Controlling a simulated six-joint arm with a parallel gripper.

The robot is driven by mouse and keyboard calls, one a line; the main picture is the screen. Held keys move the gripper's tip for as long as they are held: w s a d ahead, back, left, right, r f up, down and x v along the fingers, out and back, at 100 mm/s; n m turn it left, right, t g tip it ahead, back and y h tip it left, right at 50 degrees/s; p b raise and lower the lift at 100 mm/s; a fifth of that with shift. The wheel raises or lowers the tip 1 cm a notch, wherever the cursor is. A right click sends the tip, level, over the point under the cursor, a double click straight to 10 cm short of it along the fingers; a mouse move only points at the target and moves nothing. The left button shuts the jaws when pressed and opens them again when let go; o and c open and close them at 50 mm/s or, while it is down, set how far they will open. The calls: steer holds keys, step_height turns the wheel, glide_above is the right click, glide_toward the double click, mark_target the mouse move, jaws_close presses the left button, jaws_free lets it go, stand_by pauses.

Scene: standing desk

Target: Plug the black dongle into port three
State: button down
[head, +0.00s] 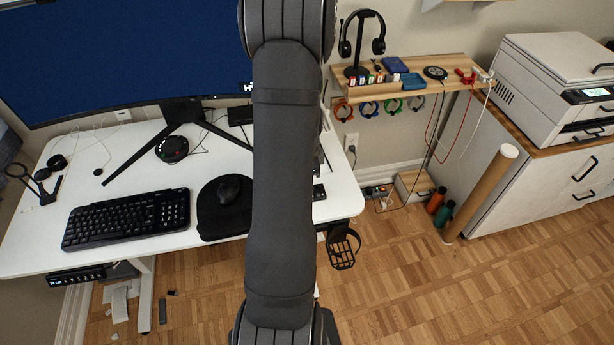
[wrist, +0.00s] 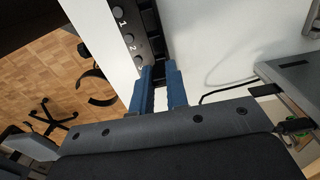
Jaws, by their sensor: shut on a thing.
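In the wrist view my gripper (wrist: 160,78) has two blue fingers. They are shut on a small black piece (wrist: 160,71), taken to be the black dongle and mostly hidden between them. The fingertips are right at a dark grey hub (wrist: 128,34) with round buttons marked 1 and 2, and a third mark partly covered by the left finger. A black strip with slots runs along the hub's right side and meets the fingertips. I cannot tell whether the dongle is in a port. In the head view my arm hides the gripper.
The white desk (head: 130,150) holds a keyboard (head: 127,218), a mouse on a black pad (head: 228,189) and a monitor (head: 120,55). A wooden shelf (head: 450,70) at the right carries several small dongles and a headphone stand. Cables (wrist: 228,90) run right of the fingers in the wrist view.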

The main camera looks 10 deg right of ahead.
steer(key=shift+f, duration=1.1)
steer(key=c, duration=1.3)
jaws_free()
steer(key=shift+c, duration=0.2)
step_height(320, 180, up, 17)
steer(key=shift+r, duration=0.2)
step_height(320, 180, down, 18)
steer(key=shift+r, duration=0.25)
